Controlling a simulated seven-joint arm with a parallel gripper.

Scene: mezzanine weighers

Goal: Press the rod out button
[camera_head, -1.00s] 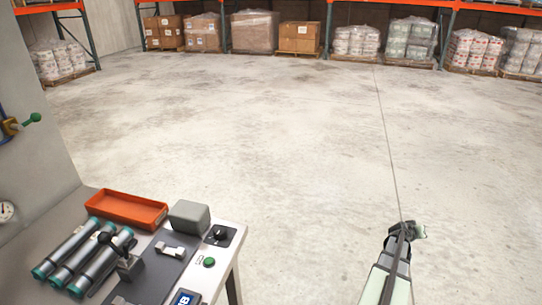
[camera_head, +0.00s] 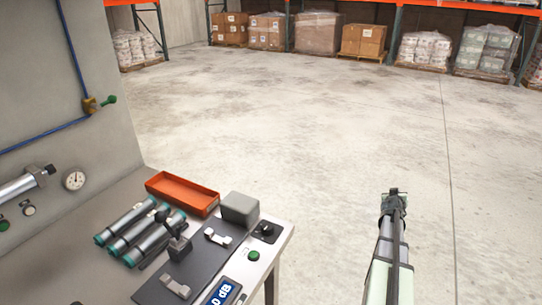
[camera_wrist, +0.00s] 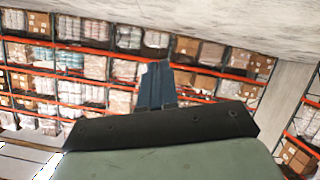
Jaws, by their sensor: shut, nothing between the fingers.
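A pneumatic cylinder (camera_head: 18,189) with a dark rod end is mounted on the grey wall panel at the left edge of the head view. Below it sit a green button (camera_head: 4,225) and a pale button (camera_head: 28,209). Another green button (camera_head: 253,255) sits on the bench beside the display. No label is readable, so I cannot tell which button is rod out. My gripper (camera_head: 394,191) is over open floor, right of the bench and far from all the buttons. In the wrist view its fingers (camera_wrist: 155,84) are together and empty, with storage racks behind them.
The bench holds an orange tray (camera_head: 160,182), several metal cylinders (camera_head: 125,222), a grey box (camera_head: 239,206), a black knob (camera_head: 267,230) and a digital display (camera_head: 222,292). A gauge (camera_head: 74,180) is on the wall. The floor (camera_head: 330,130) between bench and racks is clear.

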